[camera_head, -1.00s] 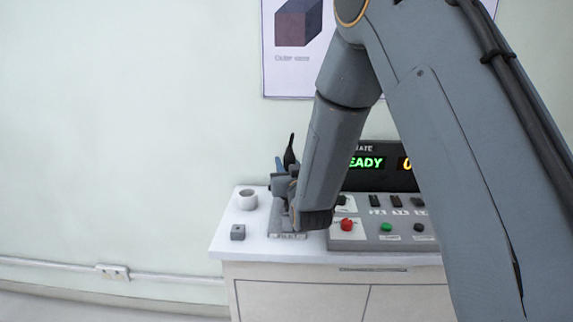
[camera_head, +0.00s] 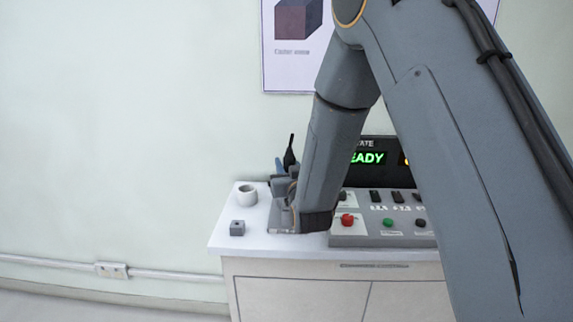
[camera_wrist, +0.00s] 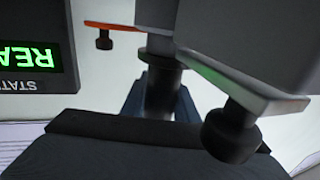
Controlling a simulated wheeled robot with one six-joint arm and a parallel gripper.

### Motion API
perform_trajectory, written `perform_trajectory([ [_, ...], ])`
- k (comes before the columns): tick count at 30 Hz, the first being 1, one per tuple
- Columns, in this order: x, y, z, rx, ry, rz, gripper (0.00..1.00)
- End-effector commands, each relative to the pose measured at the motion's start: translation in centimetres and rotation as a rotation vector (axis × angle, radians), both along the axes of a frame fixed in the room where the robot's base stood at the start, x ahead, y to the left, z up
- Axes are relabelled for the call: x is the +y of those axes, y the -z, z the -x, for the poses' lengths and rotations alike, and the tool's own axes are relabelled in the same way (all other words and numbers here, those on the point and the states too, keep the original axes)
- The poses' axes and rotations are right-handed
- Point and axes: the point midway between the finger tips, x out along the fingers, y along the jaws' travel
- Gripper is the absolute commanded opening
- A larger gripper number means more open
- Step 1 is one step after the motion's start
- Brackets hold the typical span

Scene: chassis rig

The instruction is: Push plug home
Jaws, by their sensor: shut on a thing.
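My gripper (camera_head: 282,188) is low over the left part of the white bench, partly hidden behind my forearm. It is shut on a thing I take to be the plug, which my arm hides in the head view. In the wrist view, grey blocks with flat plates and dark round knobs stand close, and a dark cylinder (camera_wrist: 162,88) shows between them. I cannot tell which of these is the plug, or how deep it sits. A grey base plate (camera_head: 282,220) lies on the bench below my gripper.
The control panel (camera_head: 375,238) with a red button (camera_head: 347,220) stands close to the right. Its display (camera_head: 367,158) shows green "EADY" letters. Black and blue upright things (camera_head: 290,153) rise behind my gripper.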

Motion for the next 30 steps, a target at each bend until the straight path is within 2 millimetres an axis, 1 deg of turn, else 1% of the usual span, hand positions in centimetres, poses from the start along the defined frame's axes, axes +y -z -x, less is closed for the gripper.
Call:
perform_trajectory([
  [14,0.0,1.1,0.0,-0.002,0.000,0.000,0.00],
  [15,0.0,1.1,0.0,-0.002,0.000,0.000,0.30],
  [17,0.0,1.0,0.0,-0.001,0.000,0.000,0.40],
  [18,0.0,1.0,0.0,-0.001,0.000,0.000,0.47],
  [19,0.0,1.0,0.0,-0.001,0.000,0.000,0.49],
  [26,0.0,1.2,0.1,0.002,0.000,0.000,0.49],
  [30,-0.2,1.2,0.7,0.003,0.000,0.001,0.49],
])
